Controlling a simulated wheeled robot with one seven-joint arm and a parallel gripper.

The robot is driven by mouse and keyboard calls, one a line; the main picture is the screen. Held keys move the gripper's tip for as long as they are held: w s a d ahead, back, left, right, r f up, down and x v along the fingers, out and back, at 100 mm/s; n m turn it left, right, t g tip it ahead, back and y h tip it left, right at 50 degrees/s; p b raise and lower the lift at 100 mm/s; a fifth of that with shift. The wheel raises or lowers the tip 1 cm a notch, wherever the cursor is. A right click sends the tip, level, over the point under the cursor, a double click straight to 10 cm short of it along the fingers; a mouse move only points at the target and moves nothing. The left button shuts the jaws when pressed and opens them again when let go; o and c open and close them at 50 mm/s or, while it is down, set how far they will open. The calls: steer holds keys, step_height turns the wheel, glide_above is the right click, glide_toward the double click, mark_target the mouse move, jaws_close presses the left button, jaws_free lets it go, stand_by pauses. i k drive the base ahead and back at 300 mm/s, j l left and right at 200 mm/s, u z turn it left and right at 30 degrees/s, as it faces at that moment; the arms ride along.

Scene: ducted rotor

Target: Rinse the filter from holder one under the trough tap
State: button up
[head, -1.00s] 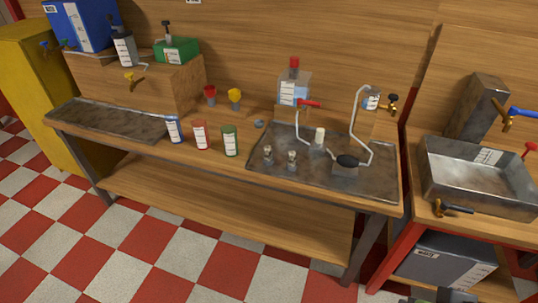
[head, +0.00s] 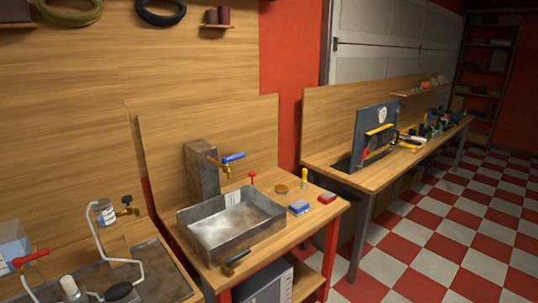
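The metal trough (head: 268,238) sits on a wooden bench with red legs, in the middle of the head view. Its tap (head: 227,163) has a blue lever and a brass body, and is mounted on a metal block (head: 200,172) behind the trough. I see no water running from it. A black-handled brass valve (head: 237,262) sits at the trough's front. I cannot make out the filter or a holder marked one. My gripper is not in view.
A grey box (head: 268,287) stands under the trough. A long tool bench (head: 350,178) runs along the right wall. Checkered floor (head: 435,235) is clear at right.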

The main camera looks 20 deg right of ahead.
mark_target(224, 160)
steer(key=i+l+u, duration=0.65)
steer(key=l, duration=0.25)
steer(key=i+l+u, duration=0.15)
steer(key=l+u, duration=0.15)
steer(key=l, duration=0.25)
steer(key=i+l+u, duration=0.15)
steer(key=l+u, duration=0.2)
steer(key=l, duration=0.2)
steer(key=l+u, duration=0.3)
steer(key=l, duration=0.35)
steer(key=l+u, duration=0.35)
steer(key=l, duration=0.3)
